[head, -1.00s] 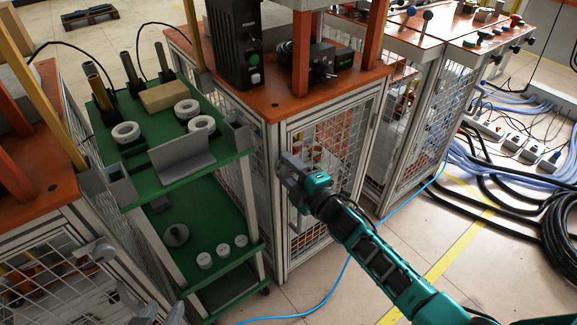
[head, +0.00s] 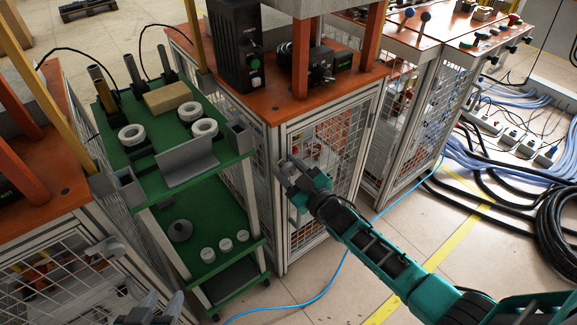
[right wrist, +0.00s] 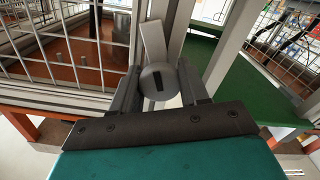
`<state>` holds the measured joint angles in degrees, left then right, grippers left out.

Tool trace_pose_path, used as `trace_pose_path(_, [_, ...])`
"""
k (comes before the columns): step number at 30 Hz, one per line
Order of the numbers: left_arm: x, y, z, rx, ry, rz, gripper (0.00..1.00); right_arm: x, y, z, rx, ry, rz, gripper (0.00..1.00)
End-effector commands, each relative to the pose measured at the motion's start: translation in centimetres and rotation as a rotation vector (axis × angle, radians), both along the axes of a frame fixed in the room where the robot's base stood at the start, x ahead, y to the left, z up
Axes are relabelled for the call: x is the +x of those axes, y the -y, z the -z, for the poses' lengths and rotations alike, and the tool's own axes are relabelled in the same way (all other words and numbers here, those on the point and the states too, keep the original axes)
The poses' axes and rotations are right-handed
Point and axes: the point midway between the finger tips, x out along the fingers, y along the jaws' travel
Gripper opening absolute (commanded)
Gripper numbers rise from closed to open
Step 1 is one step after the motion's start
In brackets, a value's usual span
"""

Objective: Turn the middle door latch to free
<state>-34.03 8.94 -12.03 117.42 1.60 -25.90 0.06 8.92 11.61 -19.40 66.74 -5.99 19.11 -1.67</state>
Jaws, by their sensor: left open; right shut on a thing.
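The middle cabinet's mesh door (head: 318,165) is at the centre of the head view and looks closed. My right gripper (head: 285,170) is at the upper left edge of this door and hides most of the latch there. In the right wrist view, the latch's round slotted hub (right wrist: 158,81) sits between the fingers of my right gripper (right wrist: 165,88), shut on it. A flat grey lever (right wrist: 153,42) extends up from the hub, tilted slightly left. My left gripper (head: 155,308) is open at the bottom left of the head view, partly cut off.
A green trolley (head: 190,170) with rings, a block and grey brackets stands left of the cabinet. The left cabinet has its own mesh door and a grey latch (head: 108,249). A blue cable (head: 318,298) runs across the floor, with black hoses (head: 555,225) at right.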

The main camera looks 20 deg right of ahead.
Motion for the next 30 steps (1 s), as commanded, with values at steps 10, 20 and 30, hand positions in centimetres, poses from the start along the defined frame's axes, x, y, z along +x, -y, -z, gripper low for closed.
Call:
trace_pose_path(10, [-0.59,-0.31,0.13,0.004,-0.016,-0.008,0.43,-0.04,0.08,0.05,0.237,-0.088,0.0,0.14])
trace_pose_path(20, [-0.46,-0.28,-0.04,-0.001,-0.012,-0.017,0.43,-0.05,0.03,0.09,0.346,-0.128,0.0,0.14])
trace_pose_path(30, [-0.22,-0.33,-0.15,0.0,-0.006,-0.016,0.43,-0.06,0.02,0.1,0.364,-0.134,0.0,0.14])
